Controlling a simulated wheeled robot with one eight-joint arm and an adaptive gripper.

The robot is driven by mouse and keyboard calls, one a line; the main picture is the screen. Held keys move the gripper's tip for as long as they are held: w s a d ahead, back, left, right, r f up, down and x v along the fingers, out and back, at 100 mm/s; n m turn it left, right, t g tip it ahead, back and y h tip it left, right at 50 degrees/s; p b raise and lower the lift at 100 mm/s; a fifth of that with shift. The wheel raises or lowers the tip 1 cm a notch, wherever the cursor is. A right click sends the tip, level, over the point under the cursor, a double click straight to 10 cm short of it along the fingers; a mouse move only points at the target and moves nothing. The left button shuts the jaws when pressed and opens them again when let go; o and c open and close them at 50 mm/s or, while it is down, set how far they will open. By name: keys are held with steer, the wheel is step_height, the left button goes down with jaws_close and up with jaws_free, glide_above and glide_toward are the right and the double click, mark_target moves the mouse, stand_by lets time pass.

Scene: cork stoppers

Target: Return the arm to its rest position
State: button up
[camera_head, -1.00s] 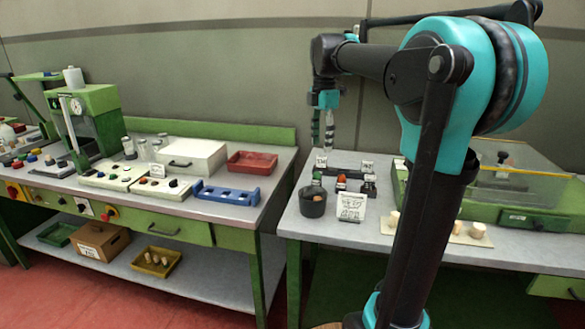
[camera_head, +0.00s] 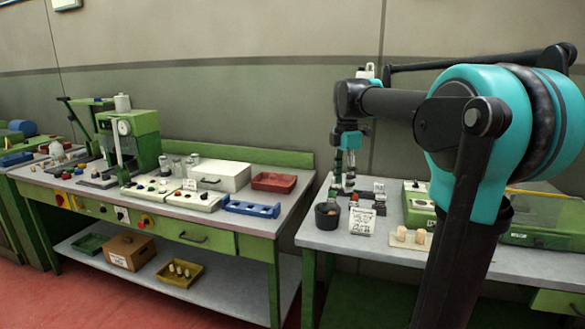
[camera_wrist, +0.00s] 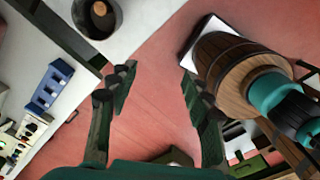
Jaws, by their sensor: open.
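My arm reaches in from the right in the head view, with the forearm out to the left and the wrist bent down. My gripper (camera_head: 344,184) hangs at the near left part of the right bench (camera_head: 310,238), behind a dark cup (camera_head: 328,215) in the picture. In the wrist view my gripper (camera_wrist: 158,88) has its two fingers wide apart, with only red floor visible between them. The dark cup also shows there (camera_wrist: 82,24), up and left of the fingers, with a cork-coloured piece inside. The gripper holds nothing.
A white sign (camera_head: 361,219) and a board with corks (camera_head: 402,234) stand near the gripper. The left bench carries a blue rack (camera_head: 250,208), a red tray (camera_head: 274,181) and a white box (camera_head: 219,175). Red floor lies in front.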

steer(key=s+d+f+m+t, duration=0.2)
steer(key=s+f+m, duration=0.8)
steer(key=f, duration=0.4)
steer(key=s+d+f+m+t, duration=0.2)
steer(key=s+f+m, duration=0.9)
steer(key=f, duration=0.4)
steer(key=shift+s, duration=0.35)
